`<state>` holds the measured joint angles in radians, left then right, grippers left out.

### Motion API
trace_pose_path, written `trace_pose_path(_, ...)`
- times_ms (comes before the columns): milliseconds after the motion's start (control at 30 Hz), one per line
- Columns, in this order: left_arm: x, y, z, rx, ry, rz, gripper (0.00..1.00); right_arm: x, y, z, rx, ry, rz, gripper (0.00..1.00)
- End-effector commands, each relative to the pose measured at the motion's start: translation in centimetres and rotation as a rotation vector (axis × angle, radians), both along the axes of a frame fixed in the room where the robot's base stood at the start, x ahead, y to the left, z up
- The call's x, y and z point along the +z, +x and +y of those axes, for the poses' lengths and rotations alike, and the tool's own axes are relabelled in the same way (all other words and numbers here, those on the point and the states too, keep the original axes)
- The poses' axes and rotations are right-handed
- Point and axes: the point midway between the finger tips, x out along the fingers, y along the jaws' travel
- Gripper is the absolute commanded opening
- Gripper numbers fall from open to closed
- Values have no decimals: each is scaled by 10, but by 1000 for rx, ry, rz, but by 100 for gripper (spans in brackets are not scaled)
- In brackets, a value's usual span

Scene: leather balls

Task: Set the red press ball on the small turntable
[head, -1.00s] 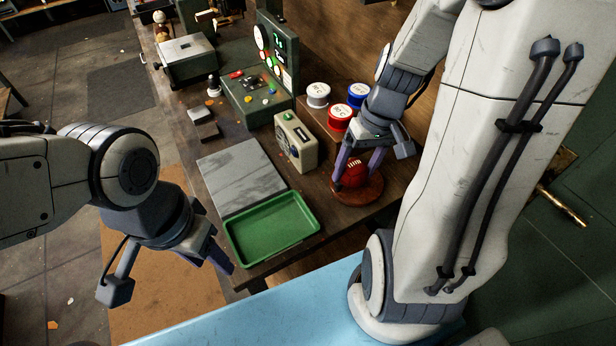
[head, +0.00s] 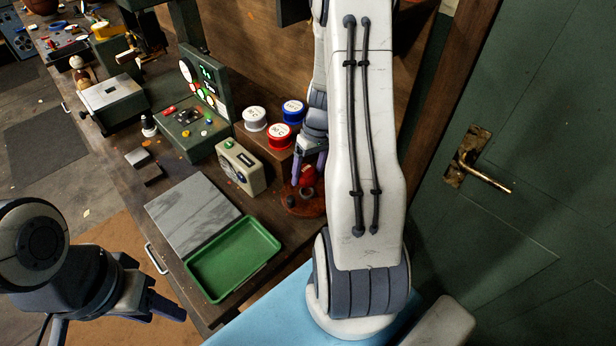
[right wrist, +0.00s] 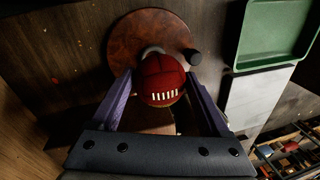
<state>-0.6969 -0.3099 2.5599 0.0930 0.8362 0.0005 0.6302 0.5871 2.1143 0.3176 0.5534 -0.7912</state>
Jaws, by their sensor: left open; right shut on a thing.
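The red press ball, with a row of white laces, is between the fingers of my right gripper (head: 309,173) in the head view. The right wrist view shows the ball (right wrist: 163,76) with the fingers of that gripper (right wrist: 160,84) shut on its sides. The small turntable (head: 313,210) is a round reddish-brown disc. A grey ring (right wrist: 152,50) and a dark knob (right wrist: 194,56) sit on it. The ball overlaps the disc's edge beside the ring in the right wrist view; its height is unclear. My left gripper (head: 115,325) is open and empty at lower left, partly cut off.
A green tray (head: 232,290) and a grey slab (head: 165,225) lie left of the turntable. A beige box (head: 240,170) and white, red and blue tins (head: 280,137) stand behind. A green door (head: 510,240) is at right.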

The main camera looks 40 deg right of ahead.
Motion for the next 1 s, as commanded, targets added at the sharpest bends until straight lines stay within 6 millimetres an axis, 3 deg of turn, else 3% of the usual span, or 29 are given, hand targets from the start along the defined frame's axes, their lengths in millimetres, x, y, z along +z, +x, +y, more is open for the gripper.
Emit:
trace_pose_path(200,7,0,0,0,0,0,50,-27,-1,1,0,2,3,18)
trace_pose_path(567,3,0,0,0,0,0,50,-32,0,2,1,0,1,18)
trace_pose_path(600,4,0,0,0,0,0,50,-31,0,2,1,0,1,95)
trace_pose_path(633,5,0,0,0,0,0,50,-30,0,2,1,0,1,100)
trace_pose_path(1000,5,0,0,0,0,0,50,-21,1,0,0,0,-2,100)
